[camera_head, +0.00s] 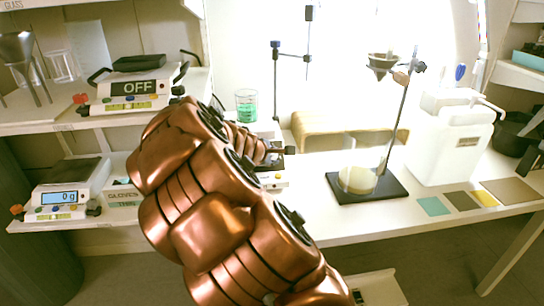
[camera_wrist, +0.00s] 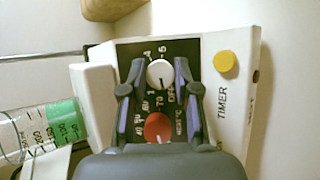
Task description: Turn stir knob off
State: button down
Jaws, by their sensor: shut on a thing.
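In the wrist view, the white stir knob (camera_wrist: 160,73) sits on the dark panel of a white stirrer (camera_wrist: 102,98), above the red heat knob (camera_wrist: 157,127). My gripper (camera_wrist: 160,80) has one finger on each side of the white knob and is shut on it. An OFF mark is printed beside the white knob; its exact pointer direction is too small to tell. In the head view, my copper-coloured arm hides much of the stirrer (camera_head: 273,181), and my gripper (camera_head: 280,150) is at its front.
A beaker with green liquid (camera_head: 246,104) stands on the stirrer. A yellow timer button (camera_wrist: 224,61) is right of the knobs. A stand with a flask (camera_head: 358,180) and a white canister (camera_head: 450,140) are to the right. Scales (camera_head: 130,90) are on the left shelf.

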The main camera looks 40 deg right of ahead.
jog(key=shift+n, duration=0.3)
jog(key=c, duration=0.8)
grip_release()
jog(key=shift+c, duration=0.2)
jog(key=shift+a, duration=0.1)
jog(key=v, duration=1.2)
jog(key=shift+f, duration=0.15)
